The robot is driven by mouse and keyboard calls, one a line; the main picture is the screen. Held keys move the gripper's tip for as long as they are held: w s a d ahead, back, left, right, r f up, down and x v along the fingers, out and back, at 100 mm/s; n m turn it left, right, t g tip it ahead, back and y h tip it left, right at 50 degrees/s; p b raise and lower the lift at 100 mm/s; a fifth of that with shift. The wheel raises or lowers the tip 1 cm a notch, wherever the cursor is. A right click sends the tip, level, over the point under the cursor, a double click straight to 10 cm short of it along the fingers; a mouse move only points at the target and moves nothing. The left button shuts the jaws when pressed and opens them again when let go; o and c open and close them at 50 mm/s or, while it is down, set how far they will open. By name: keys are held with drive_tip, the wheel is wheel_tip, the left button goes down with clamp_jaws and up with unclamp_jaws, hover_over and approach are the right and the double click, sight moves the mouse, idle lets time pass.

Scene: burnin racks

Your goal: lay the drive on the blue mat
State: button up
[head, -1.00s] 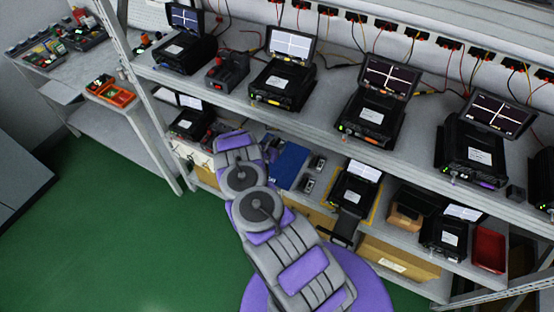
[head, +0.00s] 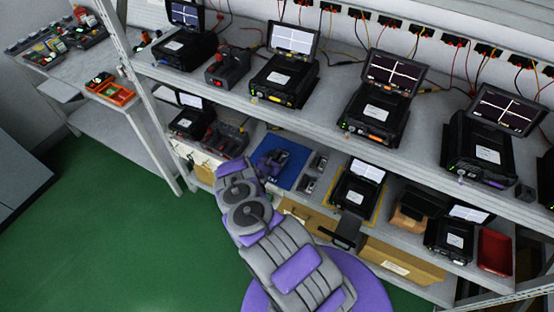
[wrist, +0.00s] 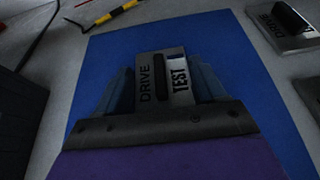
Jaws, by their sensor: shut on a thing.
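The drive (wrist: 148,84), a light grey box with a dark bar and the words DRIVE and TEST, is between the fingers of my gripper (wrist: 160,90) in the wrist view. My gripper is shut on it, with a finger on each side. The blue mat (wrist: 225,50) lies beneath and around the drive in the wrist view. I cannot tell whether the drive touches it. In the head view the blue mat (head: 298,155) is on the lower shelf and my gripper (head: 275,160) is over it; the drive cannot be made out there.
More grey drives (wrist: 285,20) lie right of the mat in the wrist view. A black unit with a screen (head: 355,190) stands right of the mat on the lower shelf. The upper shelf (head: 225,95) overhangs the back. A red tray (head: 494,250) is at far right.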

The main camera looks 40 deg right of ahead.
drive_tip(key=shift+a, duration=0.35)
drive_tip(key=o, duration=1.2)
drive_tip(key=shift+d, duration=0.2)
drive_tip(key=shift+r, duration=0.1)
drive_tip(key=p+v, duration=0.2)
drive_tip(key=v, duration=1)
drive_tip(key=shift+a, duration=0.1)
